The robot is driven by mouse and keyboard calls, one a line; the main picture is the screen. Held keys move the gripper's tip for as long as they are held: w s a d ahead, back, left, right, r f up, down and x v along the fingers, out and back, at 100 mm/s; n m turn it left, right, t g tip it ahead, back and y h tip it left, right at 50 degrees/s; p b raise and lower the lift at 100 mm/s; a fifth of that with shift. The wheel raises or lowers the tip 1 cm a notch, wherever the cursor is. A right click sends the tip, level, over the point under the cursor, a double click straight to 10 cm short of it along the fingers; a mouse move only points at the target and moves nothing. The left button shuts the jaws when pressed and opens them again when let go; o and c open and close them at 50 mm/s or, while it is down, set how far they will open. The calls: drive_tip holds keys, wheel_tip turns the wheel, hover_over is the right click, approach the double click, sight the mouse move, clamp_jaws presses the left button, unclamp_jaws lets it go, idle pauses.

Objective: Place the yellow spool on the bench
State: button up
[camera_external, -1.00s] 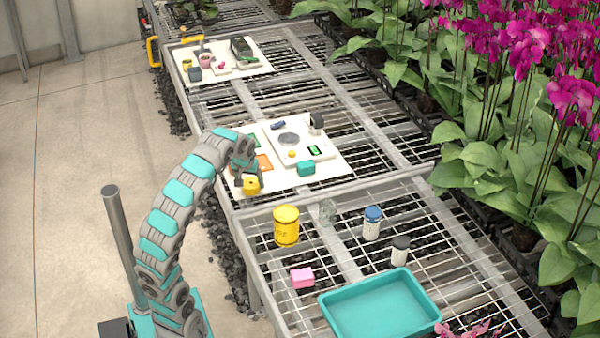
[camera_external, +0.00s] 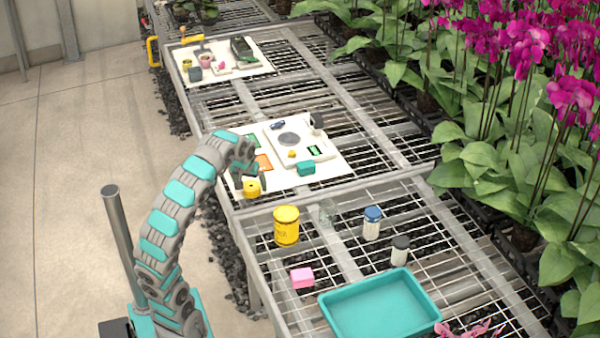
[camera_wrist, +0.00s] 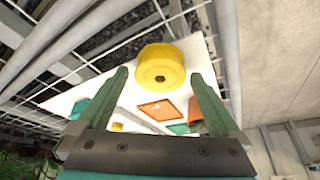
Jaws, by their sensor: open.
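The yellow spool (camera_external: 252,188) sits at the near left corner of the white board on the mesh bench (camera_external: 262,206). In the wrist view the spool (camera_wrist: 161,72) shows its round face with a dark centre hole. My gripper (camera_external: 250,173) is just above and behind it in the external view. In the wrist view my gripper (camera_wrist: 158,80) is open, with one green finger on each side of the spool and a visible gap to each. The exact height of the fingertips over the spool is hard to tell.
The white board (camera_external: 332,168) holds a scale, orange and green cards and a teal block (camera_external: 306,168). A yellow tin (camera_external: 286,226), glass jar, capped bottles, pink block (camera_external: 302,278) and teal tray (camera_external: 340,308) stand nearer. Orchids line the right.

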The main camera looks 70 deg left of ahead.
drive_tip(key=v, duration=1.2)
